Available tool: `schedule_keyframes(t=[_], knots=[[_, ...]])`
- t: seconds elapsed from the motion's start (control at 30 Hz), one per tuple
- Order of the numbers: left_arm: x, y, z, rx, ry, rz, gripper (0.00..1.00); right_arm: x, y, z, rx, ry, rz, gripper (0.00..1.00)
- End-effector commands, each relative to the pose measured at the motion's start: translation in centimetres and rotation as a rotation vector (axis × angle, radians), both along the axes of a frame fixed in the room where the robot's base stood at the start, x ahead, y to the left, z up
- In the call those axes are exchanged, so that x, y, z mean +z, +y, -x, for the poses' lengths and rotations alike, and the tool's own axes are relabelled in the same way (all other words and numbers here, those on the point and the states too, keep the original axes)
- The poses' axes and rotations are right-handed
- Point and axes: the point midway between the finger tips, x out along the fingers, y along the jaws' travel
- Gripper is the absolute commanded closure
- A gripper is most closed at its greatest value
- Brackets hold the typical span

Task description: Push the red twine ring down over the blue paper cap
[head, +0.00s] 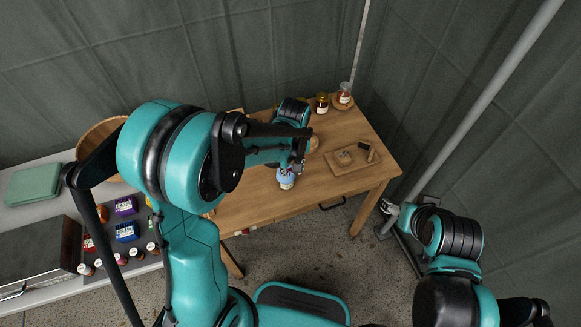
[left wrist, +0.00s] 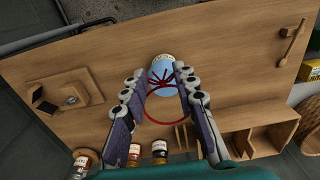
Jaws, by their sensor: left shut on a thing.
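The jar with the blue paper cap (left wrist: 160,69) stands on the wooden table, with a pale label on its side. It also shows in the head view (head: 286,181), just below my left gripper (head: 297,163). In the left wrist view my left gripper (left wrist: 160,76) is shut on the red twine ring (left wrist: 166,122), which spans between its fingers. Red strands lie across the near part of the blue cap. The loop's round part hangs toward the camera, offset from the cap. I cannot tell whether the ring touches the cap.
A wooden board (head: 351,158) with small pieces lies right of the jar. Several lidded jars, including an amber one (head: 322,103), stand at the table's back. A wooden divided holder (left wrist: 235,143) and a wooden mallet-like tool (left wrist: 292,43) lie on the other side.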

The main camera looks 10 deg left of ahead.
Motion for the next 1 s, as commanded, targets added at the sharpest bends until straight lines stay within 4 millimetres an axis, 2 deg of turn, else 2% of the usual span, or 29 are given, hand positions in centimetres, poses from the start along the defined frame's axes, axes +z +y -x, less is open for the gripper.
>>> schedule_keyframes(t=[0.5, 1.0], knots=[[-4.4, 0.0, 0.0, 0.0, 0.0, 0.0, 0.8, -3.4, 0.0, 0.0, 0.0, 0.0, 0.0, 0.34], [-4.8, 0.0, 0.0, 0.0, 0.0, 0.0, 0.8, -3.8, 0.0, 0.0, 0.0, 0.0, 0.0, 0.34]])
